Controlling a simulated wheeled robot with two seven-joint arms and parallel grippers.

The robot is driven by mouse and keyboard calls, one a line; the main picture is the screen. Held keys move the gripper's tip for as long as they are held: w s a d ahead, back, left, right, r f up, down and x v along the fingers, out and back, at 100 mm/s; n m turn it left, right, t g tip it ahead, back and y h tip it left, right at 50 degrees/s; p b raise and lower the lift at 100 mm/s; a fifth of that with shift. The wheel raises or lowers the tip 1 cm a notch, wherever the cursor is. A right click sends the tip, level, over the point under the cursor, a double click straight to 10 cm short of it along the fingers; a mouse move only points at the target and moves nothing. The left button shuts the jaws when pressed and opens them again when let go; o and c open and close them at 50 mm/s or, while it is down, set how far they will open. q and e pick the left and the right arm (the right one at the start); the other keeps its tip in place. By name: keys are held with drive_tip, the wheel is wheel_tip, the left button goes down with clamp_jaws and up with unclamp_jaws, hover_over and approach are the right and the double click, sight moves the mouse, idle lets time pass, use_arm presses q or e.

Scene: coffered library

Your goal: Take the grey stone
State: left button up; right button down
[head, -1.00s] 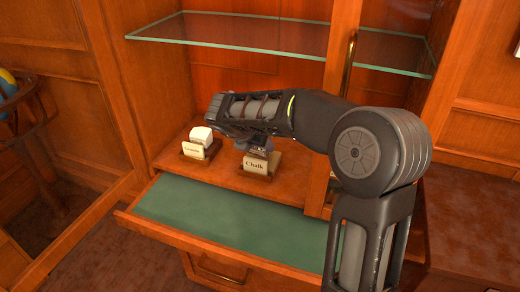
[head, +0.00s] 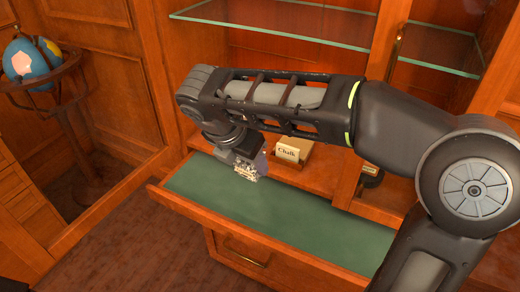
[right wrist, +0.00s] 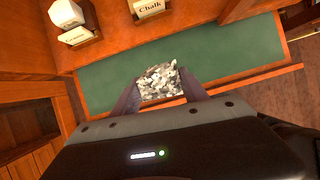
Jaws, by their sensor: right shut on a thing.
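My right gripper (head: 250,160) is shut on a speckled grey-and-white stone (head: 244,174). In the right wrist view the stone (right wrist: 158,80) sits between the two fingers (right wrist: 158,92), with its rough face showing. The gripper points down and holds the stone over the green-lined open drawer (head: 290,222). I cannot tell the exact height above the lining. My left gripper is not in view.
A holder labelled "Chalk" (head: 286,153) stands on the cabinet shelf behind the drawer. In the right wrist view a white block (right wrist: 66,13) sits in another labelled holder (right wrist: 76,36). A glass shelf (head: 290,28) is above. A globe (head: 31,58) stands at left.

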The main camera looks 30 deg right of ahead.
drive_tip(key=shift+s+a+r+y, duration=0.2)
drive_tip(key=shift+a+y, duration=0.1)
drive_tip(key=shift+a, duration=0.05)
idle(0.5)
